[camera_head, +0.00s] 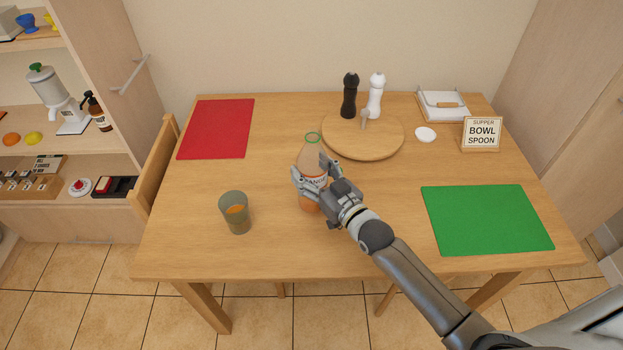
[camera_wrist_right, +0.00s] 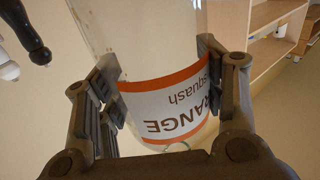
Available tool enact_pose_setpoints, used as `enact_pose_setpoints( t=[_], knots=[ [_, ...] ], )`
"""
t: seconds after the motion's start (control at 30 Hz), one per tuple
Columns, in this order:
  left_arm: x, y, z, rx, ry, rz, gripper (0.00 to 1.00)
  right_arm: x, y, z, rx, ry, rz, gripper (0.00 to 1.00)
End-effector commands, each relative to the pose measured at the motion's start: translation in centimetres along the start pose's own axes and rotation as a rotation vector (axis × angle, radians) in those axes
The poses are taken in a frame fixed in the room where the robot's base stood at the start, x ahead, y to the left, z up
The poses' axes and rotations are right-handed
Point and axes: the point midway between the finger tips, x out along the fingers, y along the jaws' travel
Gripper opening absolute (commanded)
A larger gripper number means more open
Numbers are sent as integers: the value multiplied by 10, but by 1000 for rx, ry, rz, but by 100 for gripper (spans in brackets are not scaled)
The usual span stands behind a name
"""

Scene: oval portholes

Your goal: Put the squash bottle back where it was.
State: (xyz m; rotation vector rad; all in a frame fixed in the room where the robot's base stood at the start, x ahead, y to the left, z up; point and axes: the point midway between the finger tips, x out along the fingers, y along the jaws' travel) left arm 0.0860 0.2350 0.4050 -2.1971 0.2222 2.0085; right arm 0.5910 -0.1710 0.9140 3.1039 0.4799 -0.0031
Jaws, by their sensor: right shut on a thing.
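The squash bottle (camera_head: 312,153) is clear with a green ring at its top, an orange-edged white label and some orange liquid low inside. It is over the middle of the table, close to upright in the head view. My right gripper (camera_head: 312,176) is shut on it around the label. In the right wrist view the label (camera_wrist_right: 165,108) reads "ORANGE squash" upside down, with the fingers (camera_wrist_right: 160,85) on both sides. I cannot tell whether the bottle's base touches the table. A glass (camera_head: 234,212) with some orange drink stands to its left. My left gripper is not in view.
A round board (camera_head: 380,143) with black (camera_head: 349,97) and white (camera_head: 376,97) mills stands behind. A red mat (camera_head: 217,128), green mat (camera_head: 487,219), small white dish (camera_head: 425,134) and sign (camera_head: 481,134) lie around. Shelves (camera_head: 40,150) stand at left.

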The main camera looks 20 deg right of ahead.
Motion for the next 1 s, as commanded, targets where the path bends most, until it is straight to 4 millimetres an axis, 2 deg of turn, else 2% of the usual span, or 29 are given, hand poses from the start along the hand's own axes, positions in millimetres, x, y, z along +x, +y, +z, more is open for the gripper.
enact_pose_setpoints(
  t=[0.17, 0.37, 0.8, 0.83, 1.0],
  knots=[
    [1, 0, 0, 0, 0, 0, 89, 7, 2, 8, -1, 2, 0, 29],
    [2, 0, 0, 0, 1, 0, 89, 6, 2, 34, 0, 1, 0, 29],
    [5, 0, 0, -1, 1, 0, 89, 6, 2, 41, 0, 2, 0, 29],
    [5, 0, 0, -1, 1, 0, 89, 6, 2, 42, 0, 0, 0, 64],
    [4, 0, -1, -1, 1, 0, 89, 6, 1, 41, 0, 0, 0, 84]
  ],
)
